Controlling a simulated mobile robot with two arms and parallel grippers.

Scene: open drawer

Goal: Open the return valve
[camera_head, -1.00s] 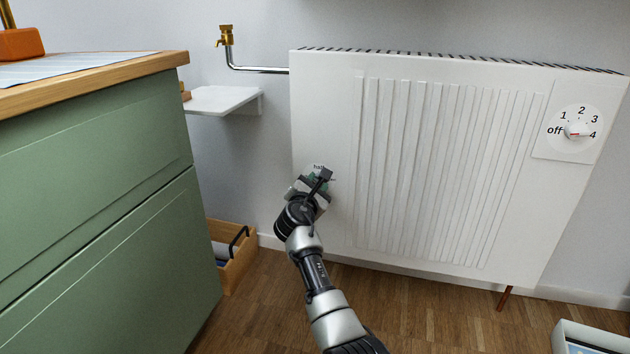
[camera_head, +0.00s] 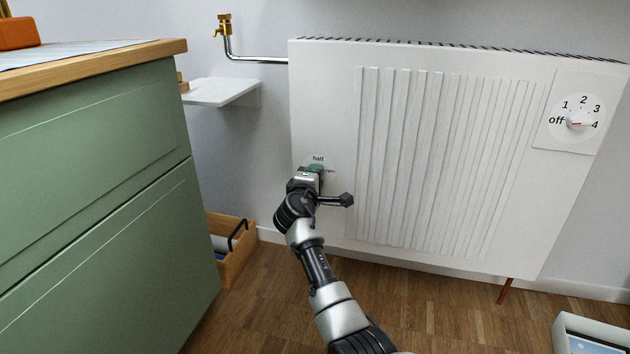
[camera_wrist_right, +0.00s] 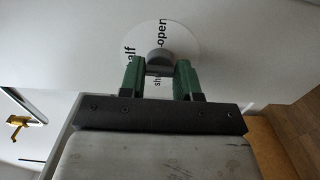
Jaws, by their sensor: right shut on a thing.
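The return valve is a small grey knob (camera_wrist_right: 160,60) on a round white dial (camera_wrist_right: 192,42) at the lower left of the radiator (camera_head: 325,100). In the wrist view the dial shows "half", "open" and part of "shut". My right gripper (camera_wrist_right: 159,72) has its green fingers on both sides of the knob and is shut on it. I cannot tell which mark the knob points to. My left gripper is not in view.
A thermostat dial (camera_head: 578,121) sits at the radiator's upper right. A green cabinet (camera_head: 100,190) stands at left, with a white shelf (camera_head: 222,92) and brass tap (camera_head: 223,25) beyond. A wooden box (camera_head: 237,262) is on the floor. A white tray (camera_head: 562,335) lies lower right.

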